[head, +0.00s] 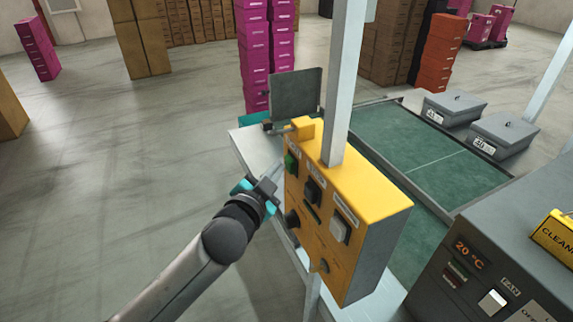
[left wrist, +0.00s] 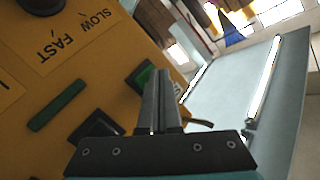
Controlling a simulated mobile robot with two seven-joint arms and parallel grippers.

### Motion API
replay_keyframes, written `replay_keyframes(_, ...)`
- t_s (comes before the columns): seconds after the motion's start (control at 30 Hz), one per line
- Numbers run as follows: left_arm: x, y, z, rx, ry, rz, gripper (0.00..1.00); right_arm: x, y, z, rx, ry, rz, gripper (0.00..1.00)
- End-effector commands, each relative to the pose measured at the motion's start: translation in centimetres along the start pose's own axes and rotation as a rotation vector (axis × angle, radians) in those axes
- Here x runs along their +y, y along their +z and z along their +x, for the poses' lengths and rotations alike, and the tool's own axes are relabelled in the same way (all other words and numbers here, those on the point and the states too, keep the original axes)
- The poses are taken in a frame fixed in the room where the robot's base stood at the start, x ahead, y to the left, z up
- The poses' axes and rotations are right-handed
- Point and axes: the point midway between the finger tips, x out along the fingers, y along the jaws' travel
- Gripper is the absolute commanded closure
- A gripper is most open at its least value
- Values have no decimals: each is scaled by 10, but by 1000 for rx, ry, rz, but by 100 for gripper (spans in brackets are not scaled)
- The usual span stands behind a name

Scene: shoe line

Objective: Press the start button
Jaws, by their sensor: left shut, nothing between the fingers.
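A yellow control box (head: 345,185) is fixed to a grey post. Its front face carries a green button (head: 291,163) at the upper left, which also shows in the left wrist view (left wrist: 145,76). My left gripper (head: 274,182) is shut and empty, just in front of the box, a little below and left of the green button. In the left wrist view the closed fingers (left wrist: 160,105) point toward the green button and partly cover it. I cannot tell whether they touch it. My right gripper is not in view.
Other controls on the box include a black switch (head: 313,191), a white button (head: 340,229) and a knob (head: 292,218). A dark machine (head: 490,270) stands at the right.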

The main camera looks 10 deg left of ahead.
Motion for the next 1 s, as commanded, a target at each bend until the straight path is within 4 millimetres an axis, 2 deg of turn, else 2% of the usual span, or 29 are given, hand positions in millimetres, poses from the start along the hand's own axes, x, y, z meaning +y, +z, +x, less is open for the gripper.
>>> replay_keyframes(1.0, 3, -4, 4, 1, 0, 0, 100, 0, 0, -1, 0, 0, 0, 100)
